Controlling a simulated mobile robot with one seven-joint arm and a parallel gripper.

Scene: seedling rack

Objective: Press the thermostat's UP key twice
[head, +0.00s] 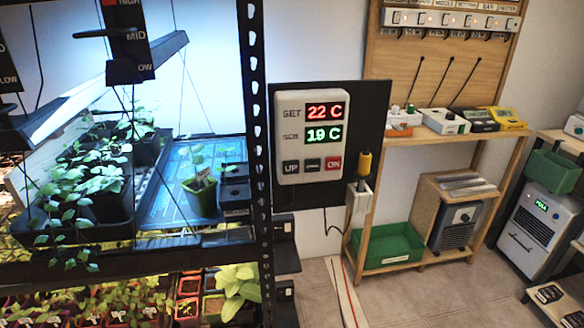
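The thermostat (283,118) is a white box on a dark panel at the middle of the head view, right of the rack post. Its upper display (324,110) is labelled SET and reads 22 C in red. The lower display (323,134) reads 19 C in green; its label is hard to read. Below are three keys in a row: the dark UP key (291,167) at left, a dark middle key (313,165) with unclear lettering, and a red ON key (333,163). Nothing covers the keys. My gripper is not in view.
A yellow-handled tool (364,163) stands in a white holder (357,200) just right of the thermostat. The seedling rack's perforated post (257,130) is close on the left. A wooden bench (400,139) with a green bin (388,245) stands right.

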